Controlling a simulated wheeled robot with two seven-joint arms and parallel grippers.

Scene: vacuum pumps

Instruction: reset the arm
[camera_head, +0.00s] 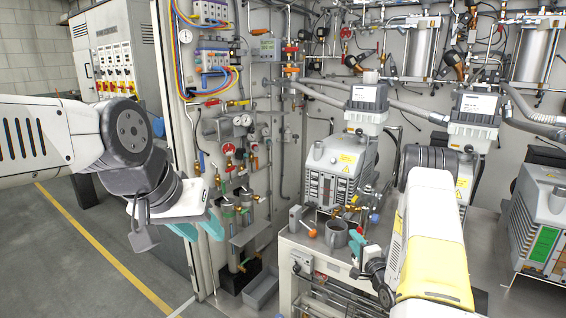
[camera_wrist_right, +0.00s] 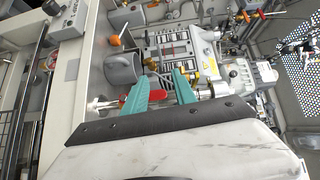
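My left gripper (camera_head: 205,232) hangs at the left in the head view, in front of the open cabinet's left side. Its two teal fingers are apart with nothing seen between them. My right arm comes up from the bottom right, and its gripper (camera_head: 358,248) is mostly hidden by the arm, beside the bench. In the right wrist view the teal fingers (camera_wrist_right: 161,84) are apart. A red valve handle (camera_wrist_right: 150,95) shows between and behind them; I see no grip on it.
A grey mug (camera_head: 337,235) stands on the bench (camera_head: 291,246), close to my right gripper; it also shows in the wrist view (camera_wrist_right: 122,68). A vacuum pump (camera_head: 335,170) stands behind it. Pipes and valves (camera_head: 228,150) line the cabinet wall. The floor at left is clear.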

